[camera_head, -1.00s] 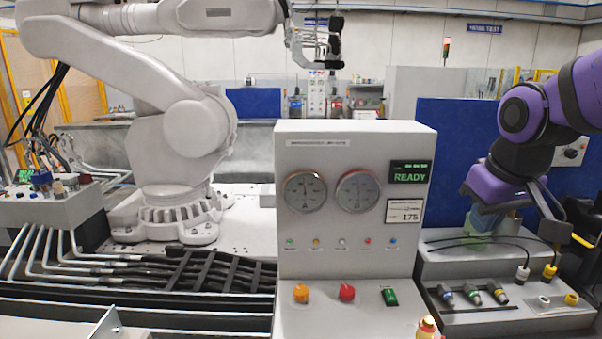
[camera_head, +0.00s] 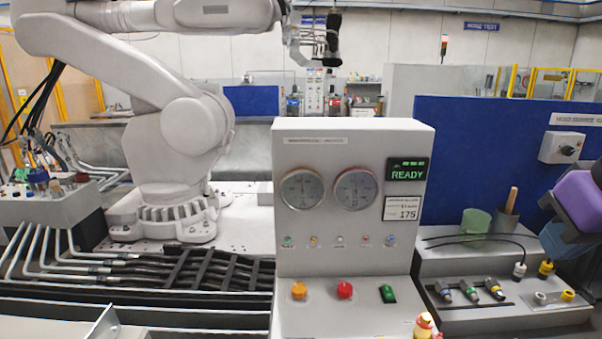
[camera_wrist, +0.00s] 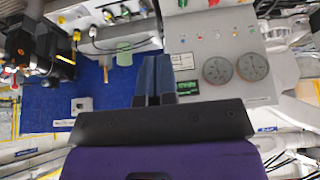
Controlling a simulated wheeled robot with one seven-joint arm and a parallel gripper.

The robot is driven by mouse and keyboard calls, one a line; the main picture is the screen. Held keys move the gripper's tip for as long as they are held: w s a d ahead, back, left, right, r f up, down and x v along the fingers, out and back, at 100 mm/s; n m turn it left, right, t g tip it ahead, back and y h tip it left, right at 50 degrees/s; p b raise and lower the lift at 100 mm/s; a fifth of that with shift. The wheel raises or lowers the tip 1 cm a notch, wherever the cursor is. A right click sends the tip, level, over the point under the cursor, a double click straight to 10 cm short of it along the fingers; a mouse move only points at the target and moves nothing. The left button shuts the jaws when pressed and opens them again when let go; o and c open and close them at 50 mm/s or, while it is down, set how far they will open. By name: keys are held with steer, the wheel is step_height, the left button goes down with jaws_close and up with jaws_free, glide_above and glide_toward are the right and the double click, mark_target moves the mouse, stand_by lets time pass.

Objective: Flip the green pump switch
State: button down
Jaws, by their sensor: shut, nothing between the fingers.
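The green pump switch (camera_head: 387,293) is a small green rocker on the sloping front ledge of the grey control panel (camera_head: 355,250). It sits right of a red knob (camera_head: 345,290) and an orange knob (camera_head: 299,291). My gripper (camera_head: 552,238) is at the right edge of the head view, well to the right of the switch and apart from the panel. In the wrist view, which is upside down, its two blue fingers (camera_wrist: 155,75) are together with nothing between them. The panel's gauges show beside them there.
A side bench with cable connectors (camera_head: 470,291), a green cup (camera_head: 476,221) and a grey holder with a wooden handle (camera_head: 507,221) stands right of the panel. A yellow-and-red object (camera_head: 424,325) is at its front right. A large white robot arm (camera_head: 165,120) stands left.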

steer(key=g, duration=0.2)
glide_above(387, 287)
steer(key=s, duration=0.3)
step_height(387, 287, down, 21)
steer(key=shift+w+r, duration=0.2)
steer(key=shift+d, duration=0.1)
steer(key=x, duration=1.2)
steer(key=shift+s+f, duration=0.25)
steer(key=shift+f, duration=0.8)
